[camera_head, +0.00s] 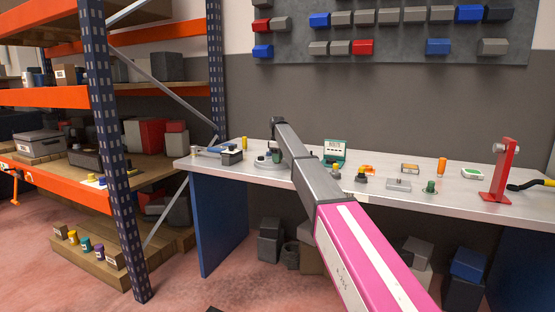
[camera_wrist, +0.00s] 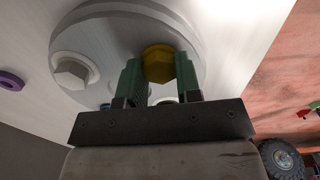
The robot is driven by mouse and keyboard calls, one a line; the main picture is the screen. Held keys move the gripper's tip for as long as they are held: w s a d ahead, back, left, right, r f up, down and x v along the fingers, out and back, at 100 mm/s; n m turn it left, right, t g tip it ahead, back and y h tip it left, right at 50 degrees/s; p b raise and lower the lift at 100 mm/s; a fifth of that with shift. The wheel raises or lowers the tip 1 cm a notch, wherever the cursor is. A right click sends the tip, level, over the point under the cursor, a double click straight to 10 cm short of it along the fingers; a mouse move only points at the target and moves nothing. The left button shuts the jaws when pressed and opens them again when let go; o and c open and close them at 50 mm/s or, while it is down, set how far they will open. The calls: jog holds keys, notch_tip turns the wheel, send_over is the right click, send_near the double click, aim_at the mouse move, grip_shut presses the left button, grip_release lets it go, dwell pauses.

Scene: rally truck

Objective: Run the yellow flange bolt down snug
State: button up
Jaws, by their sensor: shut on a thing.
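The yellow flange bolt (camera_wrist: 158,62) shows in the wrist view, its hex head seated at the round grey flange (camera_wrist: 110,28). My gripper (camera_wrist: 159,72) is shut on the yellow bolt, with one green finger on each side of its head. A silver hex bolt (camera_wrist: 71,73) stands at the left of the flange, and a pale bolt part shows behind my gripper. In the head view the flange (camera_head: 268,162) lies on the bench, partly behind my arm, and the yellow bolt cannot be made out there. How far the bolt is threaded in cannot be seen.
The workbench (camera_head: 455,196) carries a grey-and-blue tool (camera_head: 231,156) left of the flange, a green case (camera_head: 334,152) and several small parts to the right. A red stand (camera_head: 499,172) is near the right end. An orange-and-blue shelf rack (camera_head: 105,150) stands at left.

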jog(key=m, duration=0.4)
jog(key=shift+m, duration=0.4)
jog(key=m, duration=0.4)
jog(key=shift+m, duration=0.3)
jog(key=m, duration=0.4)
jog(key=shift+m, duration=2.5)
jog(key=shift+r, duration=0.1)
jog(key=shift+w, duration=0.1)
jog(key=o, duration=0.9)
